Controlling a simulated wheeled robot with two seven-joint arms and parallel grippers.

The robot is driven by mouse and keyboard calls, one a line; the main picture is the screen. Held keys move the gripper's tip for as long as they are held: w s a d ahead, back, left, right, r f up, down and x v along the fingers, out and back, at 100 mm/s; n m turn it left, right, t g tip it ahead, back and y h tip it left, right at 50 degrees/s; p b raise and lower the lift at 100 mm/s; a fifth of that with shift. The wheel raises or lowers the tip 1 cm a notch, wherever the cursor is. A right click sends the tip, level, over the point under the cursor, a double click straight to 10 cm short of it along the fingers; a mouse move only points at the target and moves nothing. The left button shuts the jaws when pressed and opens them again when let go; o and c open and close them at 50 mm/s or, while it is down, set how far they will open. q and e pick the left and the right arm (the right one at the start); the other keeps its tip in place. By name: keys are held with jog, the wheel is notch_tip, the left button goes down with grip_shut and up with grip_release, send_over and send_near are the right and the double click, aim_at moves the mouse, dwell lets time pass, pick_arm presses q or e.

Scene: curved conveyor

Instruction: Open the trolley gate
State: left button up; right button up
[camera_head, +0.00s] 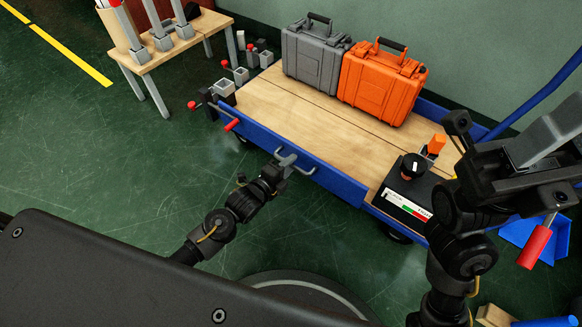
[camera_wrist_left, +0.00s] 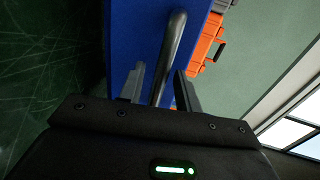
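The trolley (camera_head: 300,110) has a wooden deck with a blue side gate (camera_head: 325,175) along its near edge. A grey bar handle (camera_head: 303,170) sticks out from the gate; it also shows in the left wrist view (camera_wrist_left: 174,45). My left gripper (camera_head: 285,165) is at this handle. In the left wrist view its two fingers (camera_wrist_left: 160,88) stand apart, one on each side of the bar, with gaps visible. The gate stands up along the deck edge. My right gripper (camera_head: 550,195) is at the right, partly hidden by its own arm; its fingers are unclear.
Grey (camera_head: 315,55) and orange (camera_head: 382,82) cases stand at the deck's back. A black device (camera_head: 405,190) sits at its right end. A wooden table (camera_head: 160,55) stands back left. Green floor is clear at left.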

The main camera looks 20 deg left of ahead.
pick_arm(q)
jog(key=shift+w+d+f, duration=0.1)
jog(key=shift+w+d, duration=0.15)
jog(key=shift+w, duration=0.25)
grip_shut()
jog(key=shift+f, duration=0.1)
